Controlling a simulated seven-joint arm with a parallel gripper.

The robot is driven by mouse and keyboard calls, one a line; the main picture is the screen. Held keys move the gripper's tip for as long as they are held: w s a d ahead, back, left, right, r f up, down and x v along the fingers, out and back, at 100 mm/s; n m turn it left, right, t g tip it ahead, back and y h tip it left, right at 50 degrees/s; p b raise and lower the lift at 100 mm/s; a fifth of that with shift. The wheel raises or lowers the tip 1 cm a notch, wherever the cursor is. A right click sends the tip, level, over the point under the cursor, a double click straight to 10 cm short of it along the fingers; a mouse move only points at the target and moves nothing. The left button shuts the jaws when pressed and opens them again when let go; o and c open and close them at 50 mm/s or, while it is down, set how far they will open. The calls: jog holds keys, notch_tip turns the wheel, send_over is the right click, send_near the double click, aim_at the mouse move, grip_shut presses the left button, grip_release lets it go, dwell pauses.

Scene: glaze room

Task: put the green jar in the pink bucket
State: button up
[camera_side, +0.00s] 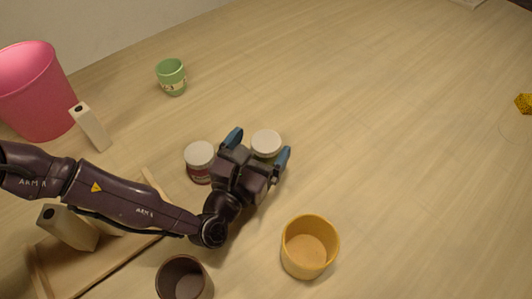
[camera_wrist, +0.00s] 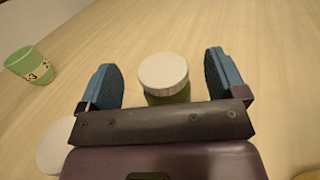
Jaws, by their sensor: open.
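The green jar has a white lid and a green body; in the wrist view the jar (camera_wrist: 163,72) stands upright between my two blue fingers, apart from both. In the side view the jar's lid (camera_side: 267,142) shows, with most of its body hidden by my gripper. My gripper (camera_side: 261,148) is open and its fingers flank the jar; it also shows in the wrist view (camera_wrist: 160,66). The pink bucket (camera_side: 36,95) stands upright at the far left of the side view, away from my gripper, and is out of the wrist view.
A red jar with a white lid (camera_side: 200,162) stands close left of my gripper. A green cup (camera_side: 172,77) stands behind, a yellow cup (camera_side: 310,258) and brown cup (camera_side: 185,285) in front. The table's right is mostly clear.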

notch_tip(320, 180, down, 2)
jog(key=shift+f, duration=0.15)
jog(key=shift+r+x, duration=0.25)
jog(key=shift+x, duration=0.85)
jog(key=shift+w+d, duration=0.15)
jog(key=shift+w, duration=0.3)
jog(key=shift+c, duration=0.2)
